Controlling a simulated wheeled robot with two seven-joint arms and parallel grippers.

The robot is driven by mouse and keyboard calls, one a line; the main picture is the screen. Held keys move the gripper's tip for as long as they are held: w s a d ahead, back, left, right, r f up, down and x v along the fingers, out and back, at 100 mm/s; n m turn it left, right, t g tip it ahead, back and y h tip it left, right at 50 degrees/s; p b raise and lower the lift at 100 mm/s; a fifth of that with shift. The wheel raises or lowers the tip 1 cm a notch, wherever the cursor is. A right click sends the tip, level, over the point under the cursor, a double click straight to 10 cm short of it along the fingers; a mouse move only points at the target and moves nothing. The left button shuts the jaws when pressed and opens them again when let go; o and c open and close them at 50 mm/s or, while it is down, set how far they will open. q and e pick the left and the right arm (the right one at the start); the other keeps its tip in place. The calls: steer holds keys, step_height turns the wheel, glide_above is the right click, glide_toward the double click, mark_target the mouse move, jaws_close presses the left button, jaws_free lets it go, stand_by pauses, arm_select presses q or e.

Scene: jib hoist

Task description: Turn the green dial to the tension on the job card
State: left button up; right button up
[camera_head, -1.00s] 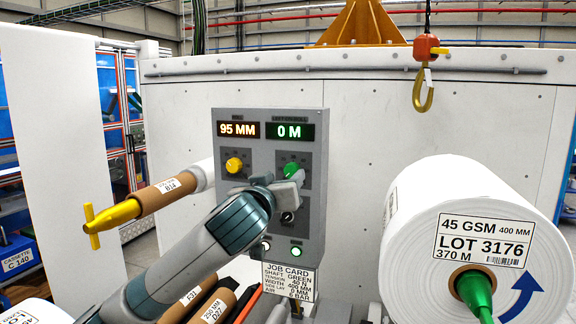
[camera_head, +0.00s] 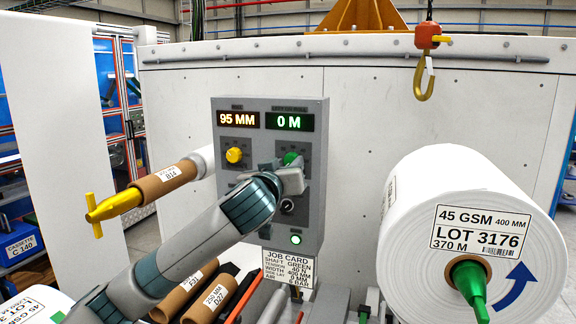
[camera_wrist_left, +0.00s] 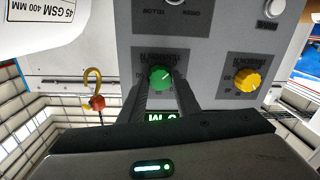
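The green dial (camera_head: 290,158) is on the right of the grey control panel (camera_head: 314,200), partly hidden by my left gripper. My left gripper (camera_head: 290,178) is at the dial, its fingers pointing to the panel. In the left wrist view the green dial (camera_wrist_left: 160,78) lies at the fingertips of my left gripper (camera_wrist_left: 165,82), which stand apart; contact cannot be told. A pale pointer line shows on the dial, but its scale is too small to read surely. The job card (camera_head: 288,268) hangs below the panel; its tension line seems to read 40 N. My right gripper is out of view.
A yellow dial (camera_head: 234,155) sits left of the green one, under the 95 MM display (camera_head: 238,120). A black selector (camera_head: 287,205) is just below my gripper. A large white roll (camera_head: 460,220) stands at right and a hook (camera_head: 424,78) hangs above it.

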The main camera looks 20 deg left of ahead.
arm_select(q)
steer(key=shift+m, duration=0.5)
steer(key=m+b, duration=0.1)
steer(key=m, duration=0.1)
steer(key=shift+m, duration=0.4)
steer(key=m, duration=0.4)
steer(key=shift+m, duration=0.3)
steer(key=m, duration=0.4)
steer(key=shift+m+t, duration=0.3)
steer(key=shift+m, duration=0.1)
steer(key=m+h+p, duration=0.1)
steer(key=m, duration=0.4)
steer(key=shift+a+m, duration=0.1)
steer(key=shift+m, duration=0.3)
steer(key=shift+f+m+h, duration=0.1)
steer(key=shift+m+h, duration=0.15)
steer(key=shift+m, duration=4.3)
steer(key=shift+f+m+h, duration=0.1)
steer(key=shift+m+h, duration=0.15)
steer(key=shift+m, duration=4.3)
